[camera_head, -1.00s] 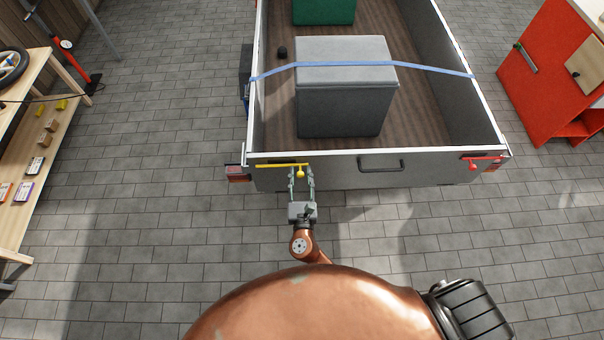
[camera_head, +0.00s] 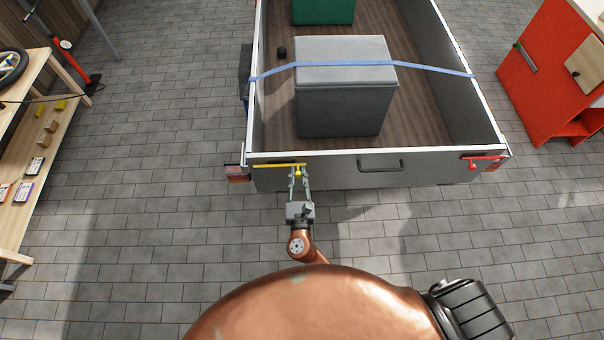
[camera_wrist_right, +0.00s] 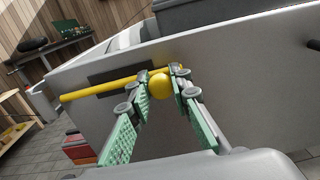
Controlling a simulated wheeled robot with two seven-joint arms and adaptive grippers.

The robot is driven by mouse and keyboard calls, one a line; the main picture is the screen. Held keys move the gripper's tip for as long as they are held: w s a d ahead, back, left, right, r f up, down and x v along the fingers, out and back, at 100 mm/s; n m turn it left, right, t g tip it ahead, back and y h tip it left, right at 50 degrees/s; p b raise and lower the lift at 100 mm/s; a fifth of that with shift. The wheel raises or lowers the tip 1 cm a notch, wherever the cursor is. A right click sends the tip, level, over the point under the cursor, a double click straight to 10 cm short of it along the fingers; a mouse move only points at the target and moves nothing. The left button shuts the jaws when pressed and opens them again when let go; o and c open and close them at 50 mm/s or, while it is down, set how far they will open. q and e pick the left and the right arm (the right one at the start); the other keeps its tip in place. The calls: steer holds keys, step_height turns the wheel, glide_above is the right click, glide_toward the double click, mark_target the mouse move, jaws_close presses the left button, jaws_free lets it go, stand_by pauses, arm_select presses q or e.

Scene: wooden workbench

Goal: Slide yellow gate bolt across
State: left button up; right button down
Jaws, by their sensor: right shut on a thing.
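In the right wrist view the yellow rod (camera_wrist_right: 105,90) ends in a round knob (camera_wrist_right: 160,84). My right gripper (camera_head: 299,176) is at the knob, with its green-padded fingers (camera_wrist_right: 160,88) on either side of it, shut on it. A dark plate (camera_wrist_right: 122,70) sits behind the rod. My left gripper is not in view.
A grey box (camera_head: 340,105) under a blue strap (camera_head: 420,67) stands in the trailer. A workbench (camera_head: 40,130) is at left, a red cabinet (camera_head: 550,80) at right.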

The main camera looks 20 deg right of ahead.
steer(key=a, duration=0.2)
steer(key=w+a, duration=0.1)
steer(key=a, duration=0.1)
steer(key=shift+a, duration=0.1)
steer(key=c, duration=1.8)
jaws_free()
steer(key=v, duration=1.2)
